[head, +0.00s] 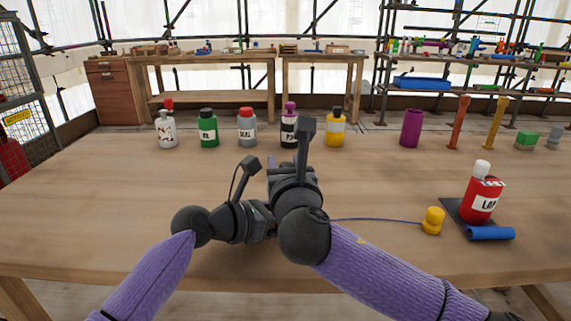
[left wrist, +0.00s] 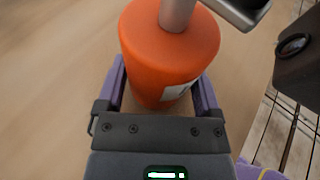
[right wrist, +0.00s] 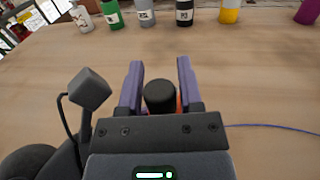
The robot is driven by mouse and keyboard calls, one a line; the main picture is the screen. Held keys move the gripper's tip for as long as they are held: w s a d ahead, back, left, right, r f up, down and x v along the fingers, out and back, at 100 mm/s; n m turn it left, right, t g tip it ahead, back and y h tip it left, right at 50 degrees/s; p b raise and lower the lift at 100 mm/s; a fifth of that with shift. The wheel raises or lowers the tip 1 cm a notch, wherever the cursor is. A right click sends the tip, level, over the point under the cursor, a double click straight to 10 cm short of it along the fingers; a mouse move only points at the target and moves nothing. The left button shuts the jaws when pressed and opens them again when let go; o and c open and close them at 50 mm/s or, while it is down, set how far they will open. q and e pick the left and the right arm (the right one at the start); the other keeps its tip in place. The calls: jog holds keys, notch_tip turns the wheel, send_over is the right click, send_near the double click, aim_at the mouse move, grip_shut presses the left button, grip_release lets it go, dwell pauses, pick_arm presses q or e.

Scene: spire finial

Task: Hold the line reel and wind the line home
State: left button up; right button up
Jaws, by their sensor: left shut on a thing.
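The line reel is an orange drum (left wrist: 170,50) in the left wrist view, between the purple fingers of my left gripper (left wrist: 162,85), which is shut on it. A grey metal post (left wrist: 178,14) rises from its top face. In the right wrist view a round black knob (right wrist: 160,96) sits between the fingers of my right gripper (right wrist: 160,78), with a sliver of orange below it. Those fingers are apart, with a narrow gap beside the knob. In the head view my arms hide the reel. A thin blue line (head: 375,219) runs right to a yellow weight (head: 433,221).
A red bottle (head: 482,198) stands on a dark mat (head: 456,212) beside a blue roll (head: 491,233) at right. Several bottles, including a green one (head: 208,128), line the back, with a purple cylinder (head: 411,128) farther right. The table's left side is clear.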

grip_shut()
jog(key=shift+a+m+h, duration=0.1)
jog(key=shift+m+h, duration=1.6)
jog(key=shift+h, duration=1)
jog(key=shift+o, duration=0.7)
grip_release()
